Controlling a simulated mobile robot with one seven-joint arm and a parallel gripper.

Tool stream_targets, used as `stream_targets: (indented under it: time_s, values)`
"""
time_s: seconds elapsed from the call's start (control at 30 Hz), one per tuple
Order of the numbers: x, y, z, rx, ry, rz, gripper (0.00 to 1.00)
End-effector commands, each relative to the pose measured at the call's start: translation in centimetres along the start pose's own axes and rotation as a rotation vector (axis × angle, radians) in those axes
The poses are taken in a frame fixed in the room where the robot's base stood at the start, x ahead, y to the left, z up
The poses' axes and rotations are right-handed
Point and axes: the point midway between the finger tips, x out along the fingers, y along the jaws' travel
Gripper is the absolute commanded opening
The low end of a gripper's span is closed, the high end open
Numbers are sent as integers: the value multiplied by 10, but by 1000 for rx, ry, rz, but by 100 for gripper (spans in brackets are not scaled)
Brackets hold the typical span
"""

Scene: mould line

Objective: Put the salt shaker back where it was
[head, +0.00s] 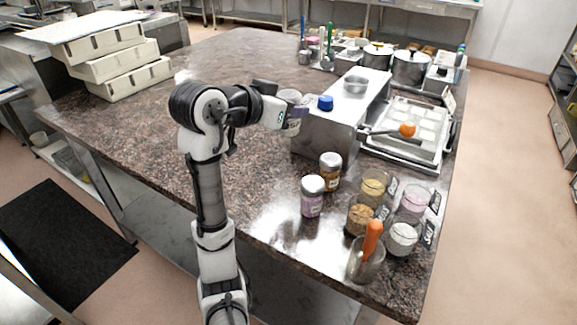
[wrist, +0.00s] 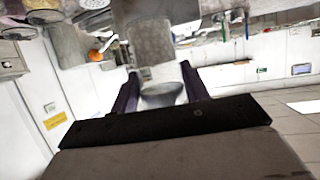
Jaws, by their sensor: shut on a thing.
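My gripper (head: 292,113) is raised above the far middle of the counter, left of the steel box-shaped stand. It is shut on a shaker (head: 290,97) with a pale grey top; the fingers hide much of it. In the wrist view the held shaker (wrist: 163,95) shows as a greyish, rounded shape between the two dark fingers. Its contents and label cannot be read, so I cannot confirm that it is salt. Two similar lidded shakers stand upright on the counter, one pink-filled (head: 312,197) and one amber-filled (head: 330,172).
Open jars with yellow (head: 373,187), brown (head: 360,219), pink (head: 414,201) and white (head: 402,239) contents stand at right beside small black cards. A cup (head: 366,262) holds an orange-handled tool. A steel stand (head: 330,132) bears a blue-capped item. The counter's left-middle (head: 130,125) is clear.

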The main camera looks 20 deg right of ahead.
Motion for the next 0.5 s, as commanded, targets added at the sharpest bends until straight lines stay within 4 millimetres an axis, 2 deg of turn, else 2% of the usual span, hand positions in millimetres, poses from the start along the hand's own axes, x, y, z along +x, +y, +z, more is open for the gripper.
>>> stream_targets:
  time_s: [0.03, 0.3, 0.5]
  values:
    - [5, 0, 12, -4, -2, 1, 20]
    - [28, 0, 67, -5, -1, 1, 20]
    - [40, 0, 95, 0, 0, 1, 20]
